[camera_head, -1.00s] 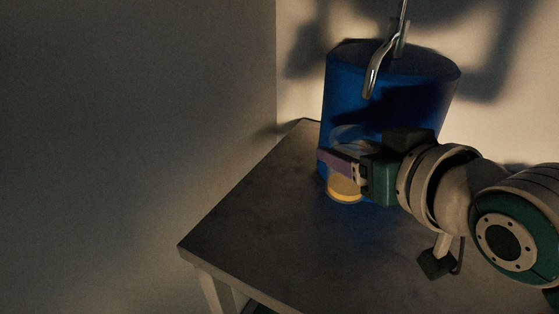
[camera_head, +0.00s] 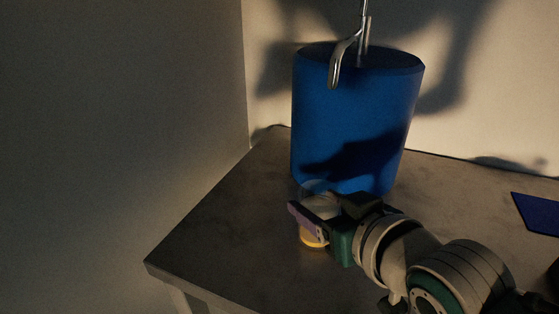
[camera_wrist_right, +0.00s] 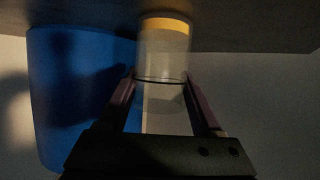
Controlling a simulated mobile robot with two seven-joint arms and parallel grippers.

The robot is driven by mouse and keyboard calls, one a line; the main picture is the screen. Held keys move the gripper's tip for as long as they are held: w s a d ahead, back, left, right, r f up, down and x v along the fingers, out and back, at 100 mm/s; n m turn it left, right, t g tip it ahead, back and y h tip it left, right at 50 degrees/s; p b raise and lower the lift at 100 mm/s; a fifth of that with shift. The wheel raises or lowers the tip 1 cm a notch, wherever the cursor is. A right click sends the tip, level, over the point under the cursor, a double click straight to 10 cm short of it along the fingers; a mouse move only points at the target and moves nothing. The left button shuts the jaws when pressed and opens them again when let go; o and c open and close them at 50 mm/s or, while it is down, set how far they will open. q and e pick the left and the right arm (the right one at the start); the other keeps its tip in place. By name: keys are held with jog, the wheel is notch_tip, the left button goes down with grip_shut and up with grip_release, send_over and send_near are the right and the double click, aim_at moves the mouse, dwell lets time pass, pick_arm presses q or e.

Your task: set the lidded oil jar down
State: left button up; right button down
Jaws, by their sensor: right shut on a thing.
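The oil jar (camera_head: 312,240) is clear, with a yellow oil layer at its bottom. It stands about upright in front of the blue drum's lower left. My right gripper (camera_head: 314,213) is shut on the jar's sides. In the right wrist view, which looks upside down, the jar (camera_wrist_right: 165,45) sits between both fingers (camera_wrist_right: 162,92), oil end toward the tabletop. I cannot tell whether its base touches the table (camera_head: 215,235). The lid is not clear to make out. My left gripper is not in view.
A large blue drum (camera_head: 350,115) with a metal pump handle (camera_head: 345,55) stands right behind the jar. It also shows in the right wrist view (camera_wrist_right: 70,100). A dark blue flat thing (camera_head: 538,212) lies at the right. The tabletop left of the jar is bare up to its edge.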

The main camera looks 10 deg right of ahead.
jog(key=shift+c, duration=0.3)
grip_release()
jog(key=shift+r, duration=0.25)
jog(key=s+d+g+p, duration=0.1)
jog(key=s, duration=0.4)
jog(key=s+d+r+g+h+p, duration=0.1)
jog(key=s+g, duration=0.1)
jog(key=s, duration=0.4)
jog(key=s+d+r+g+p, duration=0.1)
jog(key=s+g, duration=0.1)
jog(key=s, duration=0.4)
jog(key=shift+s+d+r+h, duration=0.2)
jog(key=shift+d+r+h, duration=0.1)
jog(key=shift+d, duration=0.1)
jog(key=s+d+g, duration=0.1)
jog(key=s+g, duration=0.3)
jog(key=s, duration=0.4)
jog(key=shift+s+d+r+g+h, duration=0.25)
jog(key=shift+s+g+h, duration=0.05)
jog(key=shift+g+h, duration=0.1)
